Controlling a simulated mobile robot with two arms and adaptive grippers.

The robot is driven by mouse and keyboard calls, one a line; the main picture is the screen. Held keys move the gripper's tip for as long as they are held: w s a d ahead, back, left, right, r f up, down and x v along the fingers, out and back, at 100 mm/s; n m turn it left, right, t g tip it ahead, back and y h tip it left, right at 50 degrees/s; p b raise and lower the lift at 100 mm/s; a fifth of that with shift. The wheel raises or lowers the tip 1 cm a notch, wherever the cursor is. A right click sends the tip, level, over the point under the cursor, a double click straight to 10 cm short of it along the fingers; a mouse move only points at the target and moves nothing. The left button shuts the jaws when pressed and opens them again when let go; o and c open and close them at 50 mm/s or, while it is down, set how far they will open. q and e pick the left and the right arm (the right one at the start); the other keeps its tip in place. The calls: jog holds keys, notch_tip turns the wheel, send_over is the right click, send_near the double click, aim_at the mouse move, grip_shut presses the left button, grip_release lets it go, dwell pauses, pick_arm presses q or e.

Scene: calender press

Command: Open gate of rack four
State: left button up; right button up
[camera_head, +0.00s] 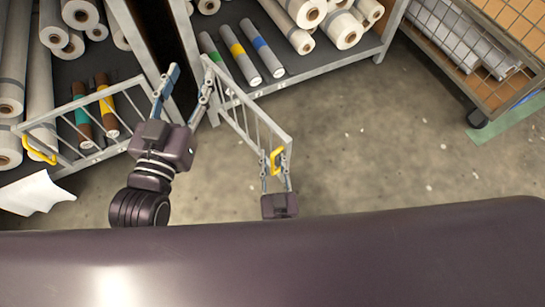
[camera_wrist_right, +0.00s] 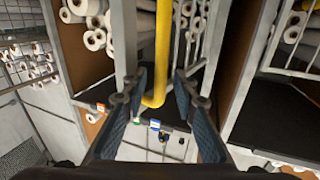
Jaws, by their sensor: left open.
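A grey barred gate (camera_head: 262,126) with a yellow handle (camera_head: 276,161) stands swung out from the rack on the right in the head view. My right gripper (camera_head: 275,178) is at its free end, with its fingers apart on either side of the handle. In the right wrist view, the yellow handle (camera_wrist_right: 157,60) runs between the spread blue-padded fingers of this gripper (camera_wrist_right: 157,92). My left gripper (camera_head: 182,92) is open and empty, near the posts between the two racks. No rack number is readable.
A second barred gate (camera_head: 85,112) with its own yellow handle (camera_head: 40,150) is at the left rack. Both racks hold several rolls. A wire-sided cart (camera_head: 470,85) stands at the far right. The concrete floor (camera_head: 400,140) between is clear.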

jog(key=s, duration=1.2)
jog(key=shift+d, duration=0.25)
jog(key=shift+c, duration=0.2)
